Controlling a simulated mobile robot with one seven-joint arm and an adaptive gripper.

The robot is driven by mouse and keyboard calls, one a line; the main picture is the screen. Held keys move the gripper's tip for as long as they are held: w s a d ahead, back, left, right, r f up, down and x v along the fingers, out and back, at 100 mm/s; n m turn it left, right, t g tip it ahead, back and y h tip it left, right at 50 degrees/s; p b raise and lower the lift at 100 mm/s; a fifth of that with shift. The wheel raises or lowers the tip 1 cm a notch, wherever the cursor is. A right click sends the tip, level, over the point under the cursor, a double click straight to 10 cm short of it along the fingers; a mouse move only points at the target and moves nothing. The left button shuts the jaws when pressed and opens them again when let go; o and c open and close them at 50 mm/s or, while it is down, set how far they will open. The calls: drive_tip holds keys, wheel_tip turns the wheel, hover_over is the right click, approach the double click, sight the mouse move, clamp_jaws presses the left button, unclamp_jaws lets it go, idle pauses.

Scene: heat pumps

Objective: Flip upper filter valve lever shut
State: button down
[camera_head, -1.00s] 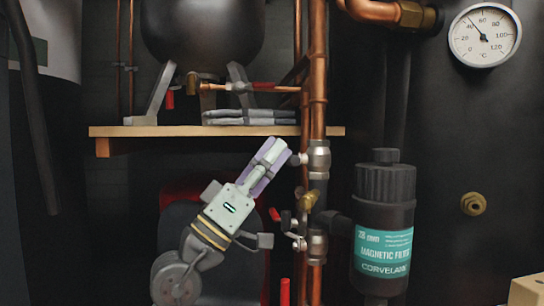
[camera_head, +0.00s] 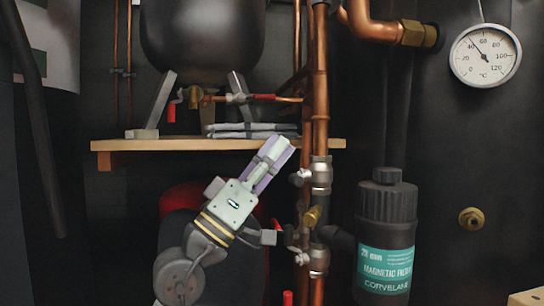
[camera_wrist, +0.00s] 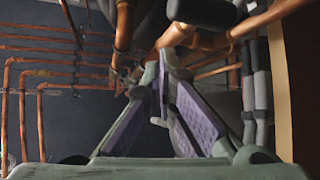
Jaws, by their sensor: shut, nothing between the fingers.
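The upper filter valve (camera_head: 321,176) is a silver fitting on the vertical copper pipe, left of and above the black magnetic filter (camera_head: 386,235). A small silver part (camera_head: 299,177) sticks out on its left; I cannot tell how its lever is turned. The lower filter valve (camera_head: 318,261) sits below, with a brass fitting (camera_head: 312,216) between them. A red lever tip (camera_head: 276,225) shows left of the pipe, partly behind my gripper. My gripper (camera_head: 284,148) is shut and empty, pointing up right, with its tips left of and slightly above the upper valve. Its purple-padded fingers show in the wrist view (camera_wrist: 163,65).
A wooden shelf (camera_head: 215,145) lies behind my gripper under a dark tank (camera_head: 203,32). A dial thermometer (camera_head: 485,55) hangs at upper right, above a brass wall fitting (camera_head: 472,218). Copper pipes (camera_wrist: 45,62) line the wall in the wrist view.

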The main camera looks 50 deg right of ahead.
drive_tip(key=w+a+f+b, duration=0.2)
drive_tip(key=w+a+f, duration=0.2)
drive_tip(key=f, duration=0.3)
drive_tip(key=shift+w+a+f+b, duration=0.2)
drive_tip(key=shift+a+f+b, duration=0.1)
drive_tip(key=shift+a, duration=0.4)
drive_tip(key=shift+r, duration=0.1)
